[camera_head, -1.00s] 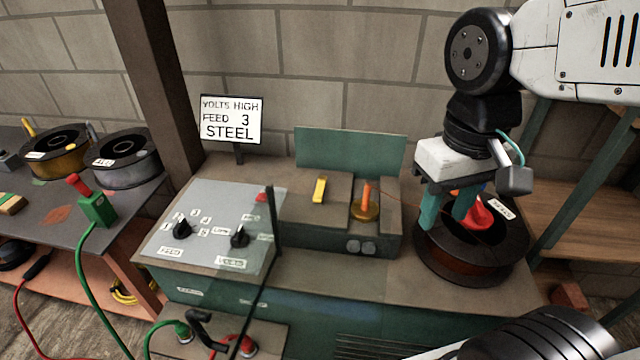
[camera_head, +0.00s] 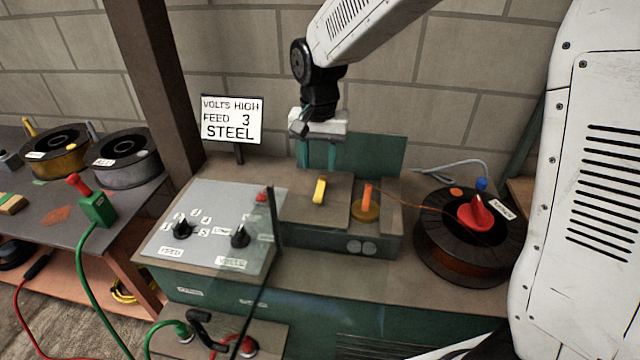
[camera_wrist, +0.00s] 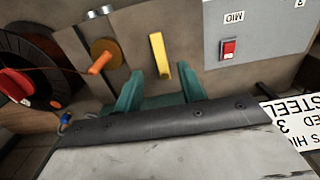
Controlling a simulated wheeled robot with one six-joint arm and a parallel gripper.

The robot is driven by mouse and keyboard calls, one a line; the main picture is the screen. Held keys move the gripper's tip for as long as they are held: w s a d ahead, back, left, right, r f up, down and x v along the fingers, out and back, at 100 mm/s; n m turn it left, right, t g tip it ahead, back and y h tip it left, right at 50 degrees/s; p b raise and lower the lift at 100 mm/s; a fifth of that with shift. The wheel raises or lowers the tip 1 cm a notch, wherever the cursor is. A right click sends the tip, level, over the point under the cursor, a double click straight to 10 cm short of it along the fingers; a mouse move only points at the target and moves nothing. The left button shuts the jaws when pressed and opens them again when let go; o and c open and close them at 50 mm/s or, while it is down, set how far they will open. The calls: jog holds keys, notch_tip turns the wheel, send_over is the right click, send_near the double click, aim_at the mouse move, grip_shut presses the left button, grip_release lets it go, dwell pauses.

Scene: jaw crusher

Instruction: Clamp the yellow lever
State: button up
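The yellow lever (camera_head: 320,190) stands on top of the brown-grey feeder block in the middle of the machine. It also shows in the wrist view (camera_wrist: 160,55), just beyond the fingertips and roughly between their lines. My gripper (camera_head: 318,160) is above and behind the lever in the head view, its two teal fingers pointing down. In the wrist view the fingers (camera_wrist: 162,88) stand apart with nothing between them. The gripper does not touch the lever.
An orange lever (camera_head: 367,195) stands right of the yellow one. A spool with a red knob (camera_head: 477,214) sits at the right. A control panel (camera_head: 215,215) with black knobs and a black upright rod (camera_head: 273,218) is at the left. A green plate (camera_head: 385,155) rises behind.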

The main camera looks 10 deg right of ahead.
aim_at(320, 192)
notch_tip(320, 192, down, 7)
jog(key=shift+f, duration=0.15)
dwell(0.4)
jog(key=shift+d, duration=0.1)
grip_shut()
